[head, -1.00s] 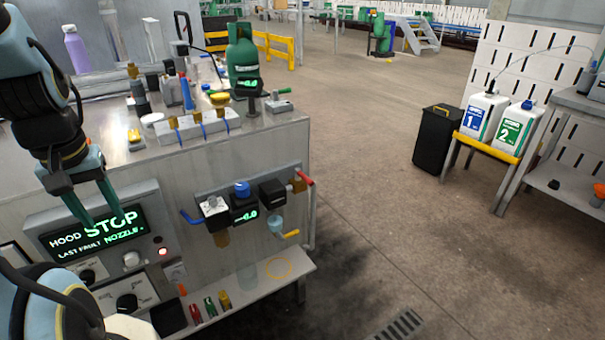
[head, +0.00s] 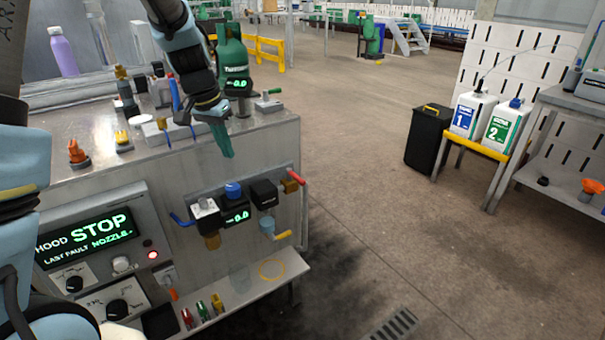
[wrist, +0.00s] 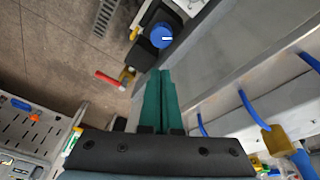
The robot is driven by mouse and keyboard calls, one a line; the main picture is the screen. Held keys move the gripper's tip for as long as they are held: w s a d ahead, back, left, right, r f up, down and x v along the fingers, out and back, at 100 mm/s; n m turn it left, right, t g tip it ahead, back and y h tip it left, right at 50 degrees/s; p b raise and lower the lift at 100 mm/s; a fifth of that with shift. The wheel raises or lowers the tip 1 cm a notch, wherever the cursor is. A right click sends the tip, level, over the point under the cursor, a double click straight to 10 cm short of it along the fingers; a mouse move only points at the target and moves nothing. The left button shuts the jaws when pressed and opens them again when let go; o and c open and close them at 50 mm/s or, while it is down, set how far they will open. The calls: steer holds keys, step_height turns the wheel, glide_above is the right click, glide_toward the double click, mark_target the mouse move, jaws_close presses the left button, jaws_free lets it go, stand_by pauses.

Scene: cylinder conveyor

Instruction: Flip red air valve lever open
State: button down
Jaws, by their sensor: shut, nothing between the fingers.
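The red air valve lever (head: 296,176) is on a brass valve (head: 291,186) at the right end of the air unit, on the front face of the metal cabinet. In the wrist view the red lever (wrist: 108,79) juts out to the left from its brass fitting (wrist: 127,75). My gripper (head: 229,153) is shut and empty, fingers pointing down, above and to the left of the lever. It also shows in the wrist view (wrist: 160,75), with its green fingers together and apart from the lever.
A green gas cylinder (head: 232,58) stands on the cabinet top. The STOP panel (head: 92,235) is at lower left.

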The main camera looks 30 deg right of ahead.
steer(key=s+d+f+m, duration=0.1)
steer(key=s+d+m, duration=0.1)
steer(key=d, duration=0.7)
steer(key=s+d+m+h, duration=0.1)
steer(key=s+d+m, duration=0.2)
steer(key=d, duration=0.7)
steer(key=shift+s+f+m+g, duration=0.25)
steer(key=shift+f+m+g, duration=0.15)
steer(key=shift+m, duration=0.2)
steer(key=p+x, duration=0.2)
steer(key=x, duration=0.8)
steer(key=shift+a+r+p, duration=0.2)
steer(key=shift+a+p, duration=0.2)
steer(key=shift+a, duration=0.6)
steer(key=shift+a+r+p, duration=0.25)
steer(key=shift+a+p, duration=0.15)
steer(key=shift+a, duration=0.55)
